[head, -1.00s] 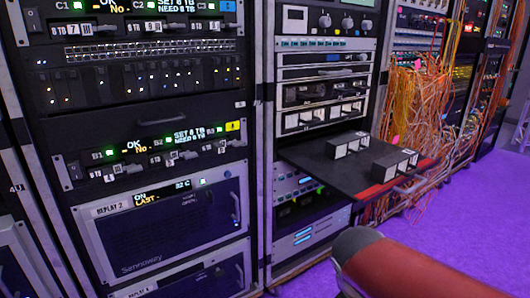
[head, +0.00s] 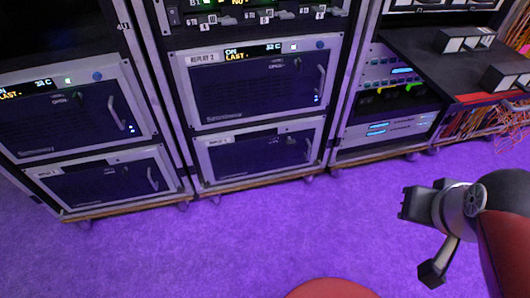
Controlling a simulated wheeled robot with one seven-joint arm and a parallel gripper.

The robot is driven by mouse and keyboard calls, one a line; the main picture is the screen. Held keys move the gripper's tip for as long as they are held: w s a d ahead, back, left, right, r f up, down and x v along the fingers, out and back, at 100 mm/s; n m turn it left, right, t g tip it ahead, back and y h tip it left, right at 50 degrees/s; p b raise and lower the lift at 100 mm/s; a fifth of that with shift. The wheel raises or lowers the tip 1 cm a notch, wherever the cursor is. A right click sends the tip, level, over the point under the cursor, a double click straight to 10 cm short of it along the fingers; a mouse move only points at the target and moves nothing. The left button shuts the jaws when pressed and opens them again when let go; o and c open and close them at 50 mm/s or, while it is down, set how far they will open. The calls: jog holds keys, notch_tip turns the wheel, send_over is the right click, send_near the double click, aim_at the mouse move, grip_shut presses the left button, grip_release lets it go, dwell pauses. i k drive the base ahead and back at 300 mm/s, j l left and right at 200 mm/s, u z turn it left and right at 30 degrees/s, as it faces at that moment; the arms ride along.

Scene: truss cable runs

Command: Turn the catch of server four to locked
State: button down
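Four silver-framed server units stand low in two racks. The lower unit of the middle rack (head: 262,150) has a label strip too small to read, a pale button on its top edge and a handle at its right. Above it is the unit labelled Replay 2 (head: 250,82). The left rack holds an upper unit (head: 75,108) and a lower unit (head: 105,186), labels unclear. Which is server four, and how its catch is set, I cannot tell. My gripper (head: 408,204) is at the right, above the floor, apart from every unit. Its finger opening is not clear.
A black shelf (head: 435,55) with grey-white boxes juts from the right rack. Orange cables (head: 485,120) hang beneath it. Wooden rack bases (head: 255,184) on casters edge the purple carpet (head: 230,245), which is clear in front of the racks.

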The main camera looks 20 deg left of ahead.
aim_at(289, 141)
jog(key=j, duration=0.8)
jog(key=k+j+z, duration=0.1)
jog(key=j, duration=0.7)
